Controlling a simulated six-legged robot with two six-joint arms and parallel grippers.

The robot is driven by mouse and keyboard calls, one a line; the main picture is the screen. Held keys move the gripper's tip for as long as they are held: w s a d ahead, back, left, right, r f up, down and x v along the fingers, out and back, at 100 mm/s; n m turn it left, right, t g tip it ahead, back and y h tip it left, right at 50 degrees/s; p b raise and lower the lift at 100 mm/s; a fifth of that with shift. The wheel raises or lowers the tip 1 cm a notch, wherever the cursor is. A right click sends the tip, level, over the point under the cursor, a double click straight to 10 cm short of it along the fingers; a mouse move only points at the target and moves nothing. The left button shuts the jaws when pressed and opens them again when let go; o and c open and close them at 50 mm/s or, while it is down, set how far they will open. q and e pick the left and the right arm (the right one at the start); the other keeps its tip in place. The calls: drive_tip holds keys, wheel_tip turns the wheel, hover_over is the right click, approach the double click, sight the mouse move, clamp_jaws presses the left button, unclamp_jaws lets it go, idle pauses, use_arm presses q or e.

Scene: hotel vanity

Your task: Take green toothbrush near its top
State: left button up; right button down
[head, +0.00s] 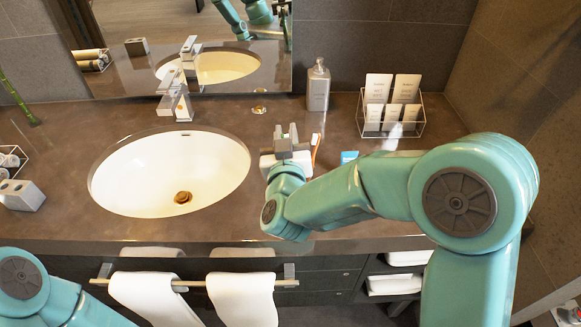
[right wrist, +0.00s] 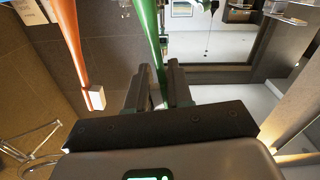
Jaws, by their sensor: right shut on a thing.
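The green toothbrush (right wrist: 150,40) runs between the two dark fingers of my right gripper (right wrist: 156,85) in the right wrist view, and the gripper is shut on it. In the head view my right gripper (head: 287,138) is over the counter, right of the sink. There the gripper and wrist hide most of what is below, and the green toothbrush is hard to make out. An orange toothbrush (head: 315,145) stands just right of the gripper; it also shows at left in the right wrist view (right wrist: 78,50). My left gripper is out of view; only part of my left arm shows at bottom left.
The sink (head: 165,170) and its faucet (head: 174,95) are left of my right gripper. A soap dispenser (head: 318,86) stands behind, and a clear rack of white packets (head: 390,114) is at the back right. A small blue item (head: 348,157) lies near my right forearm. White towels (head: 242,295) hang in front.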

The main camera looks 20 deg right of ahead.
drive_tip(key=shift+r, duration=0.1)
wheel_tip(320, 180, up, 20)
drive_tip(key=p, duration=0.3)
drive_tip(key=shift+s+f, duration=0.1)
drive_tip(key=shift+f, duration=0.1)
idle(1.2)
